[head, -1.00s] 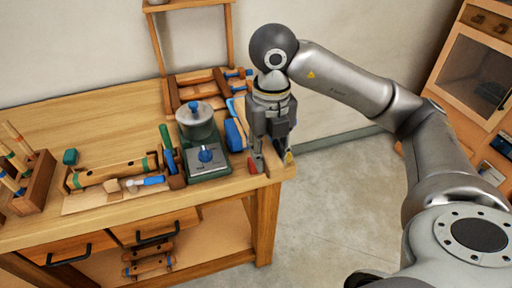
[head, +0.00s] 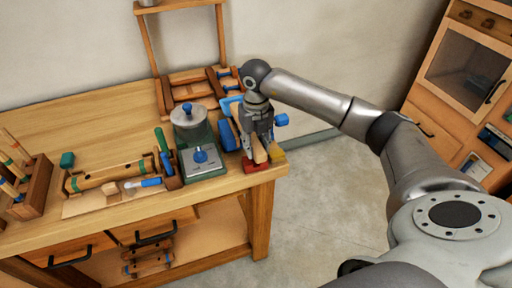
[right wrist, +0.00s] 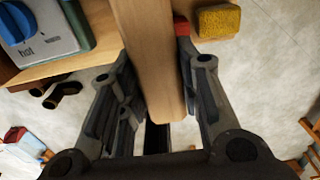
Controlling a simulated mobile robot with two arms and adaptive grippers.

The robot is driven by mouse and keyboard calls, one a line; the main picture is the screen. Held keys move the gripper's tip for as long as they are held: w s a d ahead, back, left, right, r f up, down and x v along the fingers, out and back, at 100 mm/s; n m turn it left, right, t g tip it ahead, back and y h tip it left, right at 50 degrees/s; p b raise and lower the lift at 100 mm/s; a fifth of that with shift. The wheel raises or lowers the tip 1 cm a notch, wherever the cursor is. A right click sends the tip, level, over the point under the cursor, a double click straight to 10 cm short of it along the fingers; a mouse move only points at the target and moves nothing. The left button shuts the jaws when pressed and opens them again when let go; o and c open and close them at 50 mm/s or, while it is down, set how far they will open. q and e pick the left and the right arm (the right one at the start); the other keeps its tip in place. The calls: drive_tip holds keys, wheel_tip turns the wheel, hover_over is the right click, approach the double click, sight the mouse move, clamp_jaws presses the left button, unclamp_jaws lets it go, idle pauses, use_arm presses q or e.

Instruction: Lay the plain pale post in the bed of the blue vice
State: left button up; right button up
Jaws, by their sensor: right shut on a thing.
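The plain pale post (head: 259,152) is in my right gripper (head: 262,138), near the bench's right end. In the right wrist view the post (right wrist: 148,50) runs between the two fingers of the gripper (right wrist: 160,100), lengthwise away from the camera. The far end of the post is out of that view. The blue vice (head: 228,136) is at the right side of the bench, just left of and partly behind the gripper. A separate blue part (head: 281,120) shows right of the gripper. The vice's bed is mostly hidden. My left gripper is not in view.
A green-based hotplate (head: 203,160) with a pot (head: 190,118) behind it stands left of the vice. A red block (head: 252,167) and a yellow block (head: 278,153) are at the bench's front right corner. Tools lie further left. The bench's back left is clear.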

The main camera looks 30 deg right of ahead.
drive_tip(key=shift+f+p, duration=0.3)
drive_tip(key=shift+f, duration=0.6)
drive_tip(key=shift+f+b, duration=0.6)
drive_tip(key=shift+f, duration=0.15)
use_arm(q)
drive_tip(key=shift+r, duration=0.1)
use_arm(e)
drive_tip(key=o, duration=1.1)
drive_tip(key=shift+s, duration=0.1)
drive_tip(key=shift+r+p, duration=0.6)
drive_tip(key=shift+r, duration=0.05)
wheel_tip(320, 180, up, 11)
drive_tip(key=b, duration=0.3)
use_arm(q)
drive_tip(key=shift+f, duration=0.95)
use_arm(e)
drive_tip(key=shift+r, duration=0.5)
